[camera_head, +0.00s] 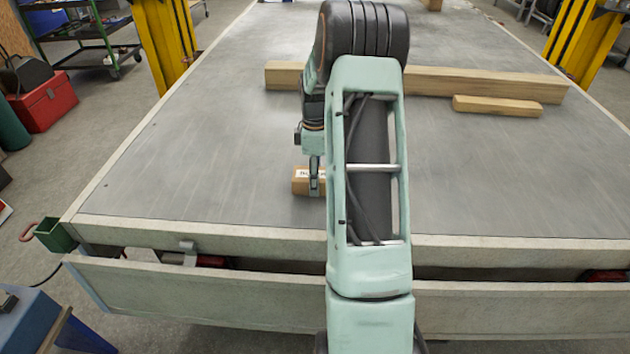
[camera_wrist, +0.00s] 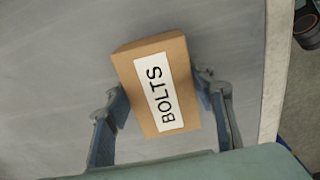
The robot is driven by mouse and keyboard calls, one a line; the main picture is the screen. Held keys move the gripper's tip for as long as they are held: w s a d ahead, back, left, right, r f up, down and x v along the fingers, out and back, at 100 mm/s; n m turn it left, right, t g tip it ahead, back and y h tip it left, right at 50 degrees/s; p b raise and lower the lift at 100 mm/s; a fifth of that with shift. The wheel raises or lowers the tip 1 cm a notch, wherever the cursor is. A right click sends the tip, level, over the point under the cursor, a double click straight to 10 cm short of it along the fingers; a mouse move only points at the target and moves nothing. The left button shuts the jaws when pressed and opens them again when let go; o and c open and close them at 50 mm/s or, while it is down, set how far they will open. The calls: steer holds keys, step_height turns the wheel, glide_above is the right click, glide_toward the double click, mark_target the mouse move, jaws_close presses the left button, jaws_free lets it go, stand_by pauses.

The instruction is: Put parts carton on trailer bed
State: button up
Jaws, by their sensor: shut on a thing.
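The parts carton (camera_head: 302,186) is a small brown box with a white label. In the wrist view the carton (camera_wrist: 136,62) shows the word BOLTS on its label. My gripper (camera_head: 315,187) is shut on the carton, one finger on each side, and in the wrist view the fingers (camera_wrist: 166,112) press its two sides. The carton is at the near part of the grey trailer bed (camera_head: 210,160), left of my arm. I cannot tell whether its underside touches the bed. My arm hides part of the carton's right side in the head view.
A long timber beam (camera_head: 480,84) lies across the bed farther back, with a shorter wood block (camera_head: 497,106) before it. Yellow posts (camera_head: 165,40) stand beside the trailer. A red toolbox (camera_head: 45,102) is on the floor at left. The bed around the carton is clear.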

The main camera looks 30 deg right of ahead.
steer(key=shift+f, duration=0.25)
steer(key=shift+f, duration=0.2)
steer(key=o, duration=1.6)
step_height(320, 180, up, 12)
steer(key=shift+r+p, duration=0.25)
steer(key=shift+p, duration=0.75)
